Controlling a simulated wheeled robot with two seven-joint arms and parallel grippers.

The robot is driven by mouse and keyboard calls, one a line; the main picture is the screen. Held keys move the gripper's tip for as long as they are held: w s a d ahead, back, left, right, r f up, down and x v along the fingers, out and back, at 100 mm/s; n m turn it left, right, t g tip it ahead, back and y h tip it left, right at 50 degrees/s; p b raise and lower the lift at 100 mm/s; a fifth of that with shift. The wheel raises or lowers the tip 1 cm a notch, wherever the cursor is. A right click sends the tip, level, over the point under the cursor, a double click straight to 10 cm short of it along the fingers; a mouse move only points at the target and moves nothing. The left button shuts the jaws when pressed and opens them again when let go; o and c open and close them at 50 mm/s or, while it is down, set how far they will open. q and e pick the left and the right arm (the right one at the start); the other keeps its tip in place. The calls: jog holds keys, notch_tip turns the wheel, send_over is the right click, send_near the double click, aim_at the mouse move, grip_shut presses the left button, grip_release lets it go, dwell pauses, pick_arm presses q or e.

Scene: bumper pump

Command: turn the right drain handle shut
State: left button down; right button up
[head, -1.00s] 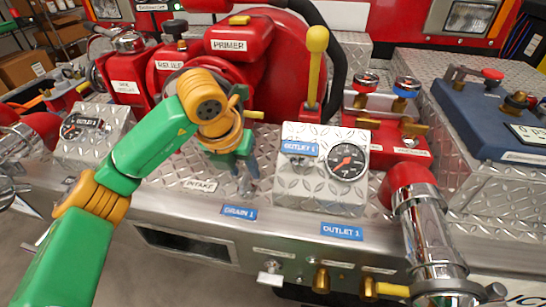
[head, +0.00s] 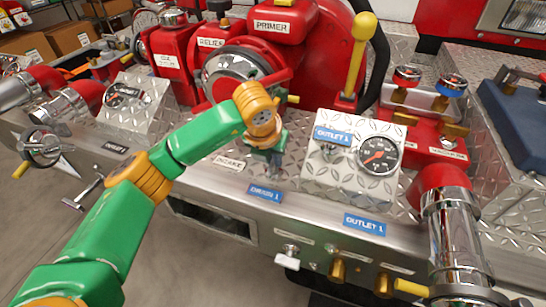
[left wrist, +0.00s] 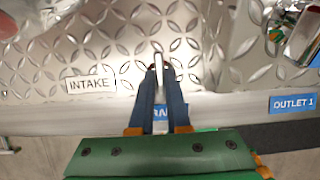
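The drain handle (left wrist: 158,60) is a slim chrome lever standing on the diamond plate just above the blue DRAIN 1 label (head: 265,193). My left gripper (head: 273,170) reaches down onto it from above. In the left wrist view, the two dark blue fingers (left wrist: 160,75) lie close on both sides of the lever, and its top shows between the fingertips. The fingers look shut on it. They cover its lower part and most of the DRAIN label in that view. In the head view my gripper hides most of the lever. My right gripper is not in view.
The OUTLET 1 gauge box (head: 352,155) stands close right of my left gripper. The yellow-knobbed lever (head: 358,60) rises behind it. The INTAKE label (head: 229,163) lies left. A chrome valve handle (head: 287,259) and brass valves (head: 338,268) project below the panel edge.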

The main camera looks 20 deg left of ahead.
pick_arm(q)
jog(key=shift+m, duration=0.3)
jog(key=shift+a+m+h+b, duration=0.15)
jog(key=shift+m+h+b, duration=0.35)
jog(key=shift+m, duration=0.6)
jog(key=shift+w+m+h, duration=0.1)
jog(key=shift+m+h, duration=0.3)
jog(key=shift+m, duration=0.5)
jog(key=shift+r+m+g+h, duration=0.1)
jog(key=shift+m+g+h, duration=0.25)
jog(key=shift+m, duration=0.55)
jog(key=m+g+p, duration=0.1)
jog(key=m, duration=0.1)
jog(key=shift+a+m+h, duration=0.1)
jog(key=shift+m+h, duration=0.2)
jog(key=shift+h, duration=0.05)
jog(key=m+g+p, duration=0.1)
jog(key=m, duration=0.3)
jog(key=shift+w+h+p, duration=0.2)
jog(key=shift+h+p, duration=0.2)
jog(key=shift+w+m+g+p, duration=0.15)
jog(key=shift+m+g, duration=0.35)
jog(key=shift+m, duration=0.7)
jog(key=shift+s+m+g+p, duration=0.15)
jog(key=shift+m+g, duration=0.3)
jog(key=shift+m, duration=0.75)
jog(key=shift+a, duration=0.1)
